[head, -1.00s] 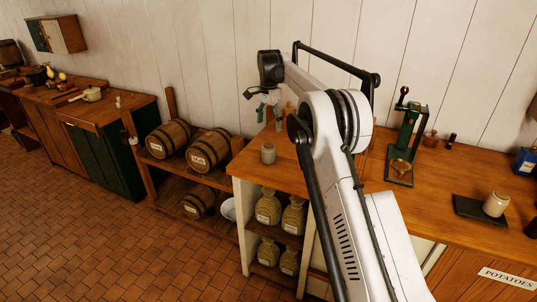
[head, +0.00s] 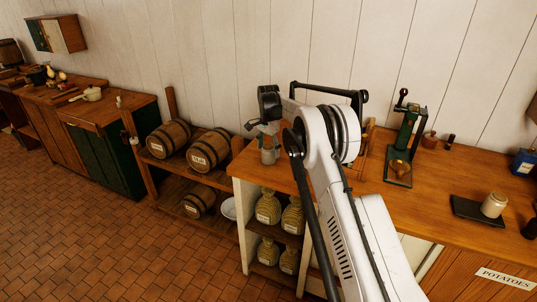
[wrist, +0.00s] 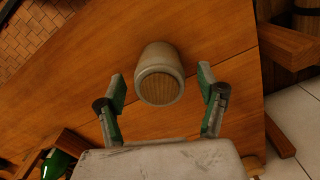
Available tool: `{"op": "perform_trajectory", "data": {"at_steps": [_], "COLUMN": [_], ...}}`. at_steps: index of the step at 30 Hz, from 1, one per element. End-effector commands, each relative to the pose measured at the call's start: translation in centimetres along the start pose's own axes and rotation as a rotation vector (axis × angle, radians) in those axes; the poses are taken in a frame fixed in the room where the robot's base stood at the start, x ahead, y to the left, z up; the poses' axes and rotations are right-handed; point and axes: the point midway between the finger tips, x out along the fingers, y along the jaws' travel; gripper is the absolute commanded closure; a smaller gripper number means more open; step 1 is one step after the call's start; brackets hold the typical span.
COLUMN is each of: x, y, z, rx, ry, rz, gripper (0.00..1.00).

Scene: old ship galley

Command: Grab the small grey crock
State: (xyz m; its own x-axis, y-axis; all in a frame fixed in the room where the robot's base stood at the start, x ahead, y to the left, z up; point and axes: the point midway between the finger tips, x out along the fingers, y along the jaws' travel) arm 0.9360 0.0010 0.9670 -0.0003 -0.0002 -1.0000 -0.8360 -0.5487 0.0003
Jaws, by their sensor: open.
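The small grey crock (head: 268,156) stands on the left end of the wooden counter in the head view, partly hidden by my gripper. In the wrist view the crock (wrist: 160,75) shows as a pale rounded vessel with a brownish round top. My gripper (wrist: 162,85) is open, with one green-and-grey finger on each side of the crock and a visible gap to both. In the head view my gripper (head: 268,138) is over the crock, pointing down. Whether the fingers reach down around its body is hard to tell.
The counter (head: 262,174) ends just left of the crock. A green press (head: 403,145) stands farther right, and a pale jar (head: 493,204) sits on a dark tray (head: 468,209). Barrels (head: 209,149) lie on a lower shelf to the left.

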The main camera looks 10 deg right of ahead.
Motion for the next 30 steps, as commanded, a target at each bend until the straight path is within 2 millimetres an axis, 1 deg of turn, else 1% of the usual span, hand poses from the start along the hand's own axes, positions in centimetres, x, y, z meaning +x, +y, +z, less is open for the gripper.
{"op": "perform_trajectory", "data": {"at_steps": [1, 3, 10, 24, 30], "x": [0.60, 1.19, 1.43, 1.40, 1.34], "y": [0.00, 0.02, 0.03, 0.03, 0.03], "z": [-0.01, 0.00, -0.01, -0.01, 0.00], "rx": [0.000, 0.000, 0.000, 0.000, 0.000], "ry": [0.000, 0.000, 0.000, 0.000, 0.000], "rz": [0.000, 0.000, 0.000, 0.000, 0.000], "gripper": [0.29, 0.29, 0.29, 0.92, 0.93]}}
